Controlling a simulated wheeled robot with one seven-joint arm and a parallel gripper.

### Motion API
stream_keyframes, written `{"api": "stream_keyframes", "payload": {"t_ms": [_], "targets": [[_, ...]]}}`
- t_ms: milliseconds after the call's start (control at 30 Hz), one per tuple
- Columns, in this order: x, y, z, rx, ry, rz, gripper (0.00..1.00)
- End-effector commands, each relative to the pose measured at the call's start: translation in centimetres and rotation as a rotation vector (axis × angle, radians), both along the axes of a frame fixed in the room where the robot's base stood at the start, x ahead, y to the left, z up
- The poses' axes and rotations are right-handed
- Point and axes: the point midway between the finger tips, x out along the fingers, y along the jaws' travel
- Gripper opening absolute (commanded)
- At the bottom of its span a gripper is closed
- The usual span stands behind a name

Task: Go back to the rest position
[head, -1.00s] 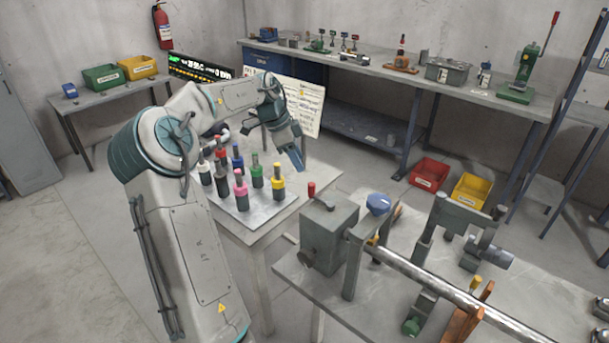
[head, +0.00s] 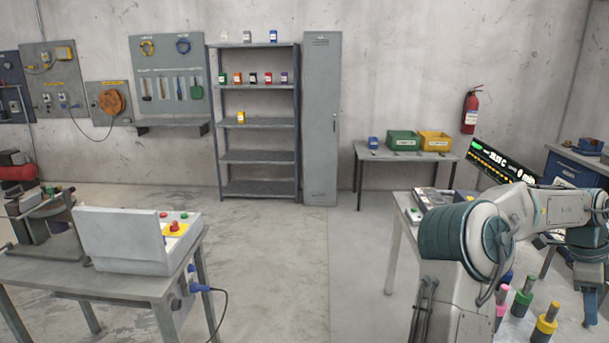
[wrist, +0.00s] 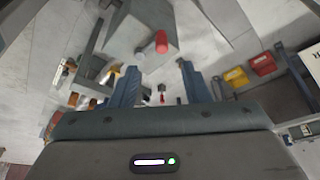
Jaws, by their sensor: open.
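My gripper (wrist: 158,84) shows in the wrist view with its two blue fingers apart and nothing between them. In the head view it hangs at the far right edge (head: 590,303), pointing down, partly cut off by the frame. My arm is bent, with the gripper beyond the colored bottles.
A control box (head: 125,240) with a red button stands on a table at the left. A shelf (head: 258,120) and a locker (head: 321,120) line the back wall. A bench with bins (head: 403,142) is right of them. The floor in the middle (head: 290,270) is clear.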

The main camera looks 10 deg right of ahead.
Motion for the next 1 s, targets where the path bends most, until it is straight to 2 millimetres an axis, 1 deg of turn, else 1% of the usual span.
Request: {"api": "stream_keyframes", "payload": {"t_ms": [67, 167, 200, 267, 300, 367, 400, 467, 500, 567, 600, 667, 700, 767, 800, 867, 900, 967, 1000], "targets": [[1.2, 1.7, 0.1, 0.034, -0.039, 0.077, 0.43], [3.3, 5.0, -0.1, 0.096, -0.097, 0.231, 0.43], [4.3, 6.6, -0.1, 0.120, -0.120, 0.305, 0.43], [5.8, 9.1, -0.1, 0.156, -0.153, 0.421, 0.43], [6.6, 10.8, 0.0, 0.177, -0.173, 0.501, 0.43], [7.9, 13.5, 0.1, 0.205, -0.198, 0.622, 0.43], [8.6, 15.4, 0.1, 0.222, -0.214, 0.706, 0.43], [9.6, 18.3, 0.3, 0.243, -0.236, 0.832, 0.43], [10.2, 20.3, 0.5, 0.255, -0.246, 0.920, 0.43], [10.9, 23.3, 0.7, 0.269, -0.260, 1.051, 0.43], [11.2, 25.4, 0.9, 0.276, -0.267, 1.141, 0.43], [11.5, 28.5, 1.2, 0.282, -0.274, 1.276, 0.43], [11.5, 30.5, 1.3, 0.284, -0.275, 1.367, 0.43], [11.4, 33.6, 1.5, 0.282, -0.272, 1.507, 0.43], [11.2, 35.6, 1.6, 0.279, -0.268, 1.599, 0.43], [10.6, 38.4, 1.8, 0.268, -0.257, 1.737, 0.43], [10.1, 40.3, 1.8, 0.259, -0.244, 1.831, 0.43], [9.2, 43.0, 1.7, 0.240, -0.222, 1.971, 0.43], [8.5, 44.7, 1.6, 0.225, -0.204, 2.062, 0.43]]}}
